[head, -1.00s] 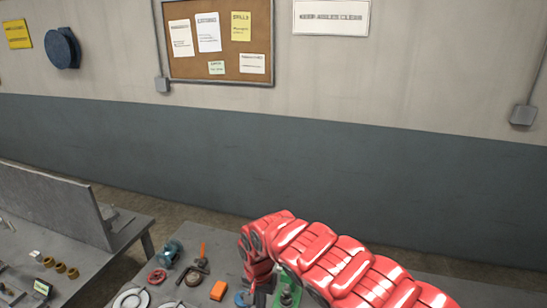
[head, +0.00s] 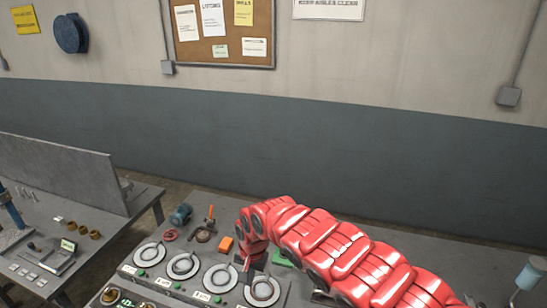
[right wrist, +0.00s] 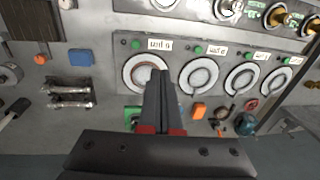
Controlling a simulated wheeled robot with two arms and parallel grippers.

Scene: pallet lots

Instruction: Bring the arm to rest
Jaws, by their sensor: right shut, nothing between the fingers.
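My red right arm comes in from the right in the head view and bends down over the workbench. My right gripper (head: 248,284) points down at the row of round white-rimmed dials. In the right wrist view its dark fingers (right wrist: 160,82) are shut together with nothing between them. They overlap the edge of a white-rimmed dial (right wrist: 146,73) in the picture; I cannot tell whether they touch it. My left gripper is not in view.
The bench holds a dial panel with green buttons, an orange block (head: 226,243), a green block (head: 283,259) and a blue motor-like part (head: 181,214). A second grey table (head: 125,222) stands at left. The wall behind is clear below the corkboard (head: 222,60).

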